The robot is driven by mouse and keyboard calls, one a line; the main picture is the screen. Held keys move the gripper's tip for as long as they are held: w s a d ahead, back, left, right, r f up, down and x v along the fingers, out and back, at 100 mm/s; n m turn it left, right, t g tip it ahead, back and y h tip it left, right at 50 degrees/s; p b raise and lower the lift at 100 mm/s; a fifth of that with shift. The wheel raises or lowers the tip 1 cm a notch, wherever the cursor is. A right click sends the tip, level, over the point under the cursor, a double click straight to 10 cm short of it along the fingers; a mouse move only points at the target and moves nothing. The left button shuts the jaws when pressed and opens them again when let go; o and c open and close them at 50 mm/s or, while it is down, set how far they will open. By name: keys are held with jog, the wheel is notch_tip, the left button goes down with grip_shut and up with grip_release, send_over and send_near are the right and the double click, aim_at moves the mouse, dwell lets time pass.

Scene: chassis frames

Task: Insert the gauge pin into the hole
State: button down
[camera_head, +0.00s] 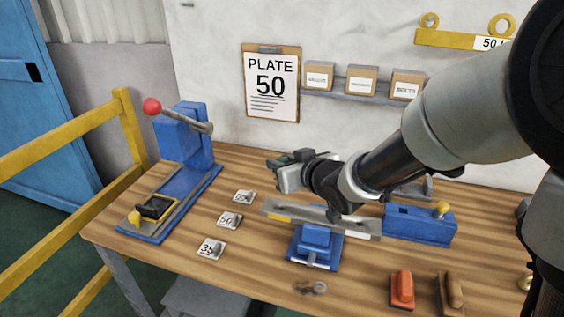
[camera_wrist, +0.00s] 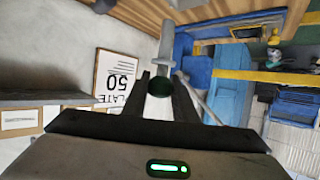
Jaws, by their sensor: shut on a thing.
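My gripper (camera_head: 282,172) is above the middle of the workbench, reaching left over the clamped metal plate. In the wrist view its two dark fingers (camera_wrist: 162,72) are shut on a grey cylindrical pin (camera_wrist: 167,42), which sticks out past the fingertips. In the head view I cannot make out the pin clearly. A long metal plate (camera_head: 352,224) with yellow at its left end lies across a blue vise (camera_head: 316,240) below my gripper. My arm covers part of the plate. I cannot make out the hole in either view.
A blue lever press (camera_head: 182,140) with a red knob stands left. Tags marked 50 (camera_head: 229,220) and 35 (camera_head: 211,248) lie near it. A blue block (camera_head: 418,225) with a yellow knob is right. An orange-red object (camera_head: 401,289) and a brush (camera_head: 450,292) lie at the front.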

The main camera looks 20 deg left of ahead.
jog(key=shift+f+b, duration=1.25)
jog(key=shift+f, duration=0.45)
jog(key=shift+f+b, duration=3.15)
jog(key=shift+f, duration=0.2)
jog(key=c, duration=1.4)
grip_release()
jog(key=shift+o, duration=0.2)
jog(key=b+v, duration=0.1)
jog(key=v, duration=1.6)
jog(key=shift+s+d+b, duration=0.2)
jog(key=shift+b, duration=0.15)
